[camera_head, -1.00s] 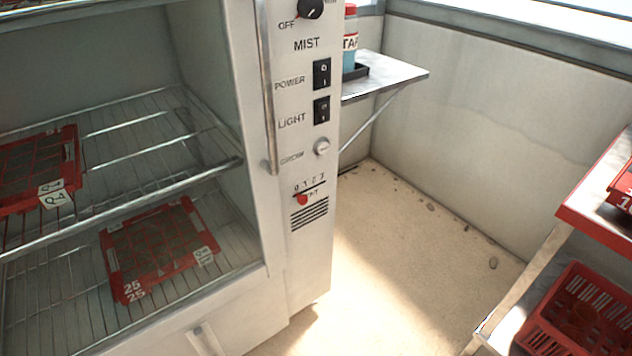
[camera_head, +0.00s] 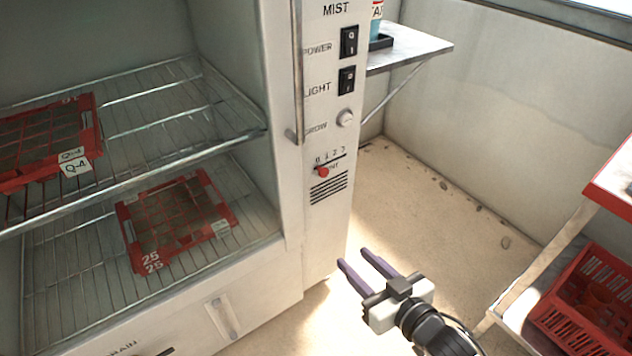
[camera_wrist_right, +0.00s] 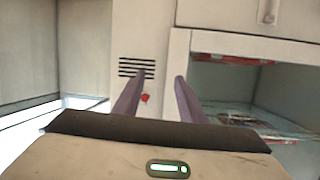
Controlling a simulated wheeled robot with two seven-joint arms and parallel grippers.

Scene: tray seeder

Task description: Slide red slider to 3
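The red slider (camera_head: 323,171) is a small red knob on the cabinet's narrow white control panel. It sits near the left end of its slot, under a scale marked 0 to 3 (camera_head: 330,155), close to the 0 end. My right gripper (camera_head: 357,257) is open and empty, below and to the right of the slider in the head view, its purple fingers apart. In the right wrist view the slider (camera_wrist_right: 145,98) shows between the two fingers (camera_wrist_right: 153,85), close to one of them in the picture; I cannot tell the distance. My left gripper is not in view.
Above the slider are a round knob (camera_head: 345,118), the light switch (camera_head: 347,80) and the power switch (camera_head: 349,42). Vent slots (camera_head: 328,187) lie below it. A vertical door handle (camera_head: 297,80) stands left of the panel. A red crate (camera_head: 552,300) sits at right.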

